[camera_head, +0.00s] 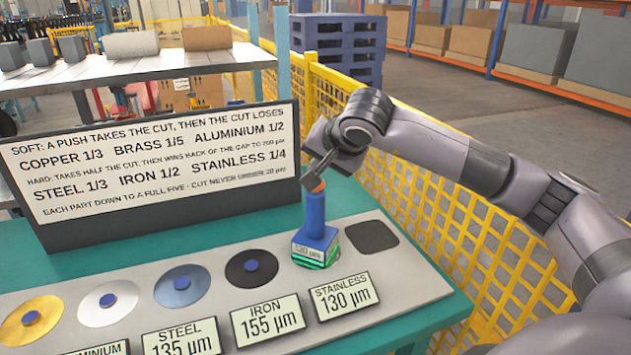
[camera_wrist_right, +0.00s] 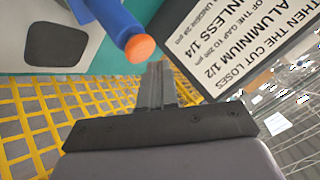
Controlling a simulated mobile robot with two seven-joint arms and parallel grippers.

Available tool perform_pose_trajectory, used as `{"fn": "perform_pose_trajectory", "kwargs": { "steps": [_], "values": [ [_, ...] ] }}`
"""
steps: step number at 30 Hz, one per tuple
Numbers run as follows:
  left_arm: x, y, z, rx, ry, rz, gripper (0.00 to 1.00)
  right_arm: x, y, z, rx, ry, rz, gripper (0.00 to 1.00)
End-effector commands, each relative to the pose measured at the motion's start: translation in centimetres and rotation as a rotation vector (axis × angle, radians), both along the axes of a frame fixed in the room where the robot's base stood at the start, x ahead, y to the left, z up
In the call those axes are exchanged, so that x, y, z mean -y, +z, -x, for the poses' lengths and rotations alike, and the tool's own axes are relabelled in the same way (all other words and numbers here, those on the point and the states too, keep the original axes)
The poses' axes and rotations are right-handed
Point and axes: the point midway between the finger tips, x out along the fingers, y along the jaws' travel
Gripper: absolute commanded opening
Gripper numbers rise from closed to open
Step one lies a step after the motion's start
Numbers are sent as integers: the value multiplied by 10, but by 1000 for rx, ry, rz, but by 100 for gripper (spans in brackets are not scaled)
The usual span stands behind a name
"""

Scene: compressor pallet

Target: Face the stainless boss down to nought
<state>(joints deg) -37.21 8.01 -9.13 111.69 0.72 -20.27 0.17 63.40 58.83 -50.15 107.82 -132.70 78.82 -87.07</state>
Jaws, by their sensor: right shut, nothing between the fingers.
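A blue tool (camera_head: 316,215) with an orange tip stands upright on the bench, its square, green-striped base bearing a label that seems to read 130 µm. It stands behind the stainless sign (camera_head: 343,296), which reads 130 µm. The stainless boss is not visible; the tool covers that spot. My right gripper (camera_head: 319,176) is shut and empty, its fingers close to the orange tip. In the right wrist view the shut fingers (camera_wrist_right: 155,84) point past the orange tip (camera_wrist_right: 139,48), with nothing between them; I cannot tell whether they touch it. My left gripper is not in view.
A dark square pad (camera_head: 371,236) lies right of the tool. The iron disc (camera_head: 252,269), steel disc (camera_head: 181,286) and others with blue bosses lie left. A rule board (camera_head: 150,165) stands behind. A yellow mesh fence (camera_head: 440,215) runs along the bench's right side.

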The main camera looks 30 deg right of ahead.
Motion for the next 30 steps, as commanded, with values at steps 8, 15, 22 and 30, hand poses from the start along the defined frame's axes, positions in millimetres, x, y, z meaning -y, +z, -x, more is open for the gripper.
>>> {"fn": "perform_pose_trajectory", "kwargs": {
  "steps": [8, 15, 22, 30],
  "values": [
    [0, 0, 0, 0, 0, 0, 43, 0, 0, 0, 0, 0, 0, 0],
    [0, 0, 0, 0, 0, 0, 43, 0, 0, 0, 0, 0, 0, 0],
    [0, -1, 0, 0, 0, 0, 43, 0, -1, 0, 0, 0, 0, 0],
    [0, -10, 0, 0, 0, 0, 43, 0, -10, 0, 0, 0, 0, 0]
  ]
}}
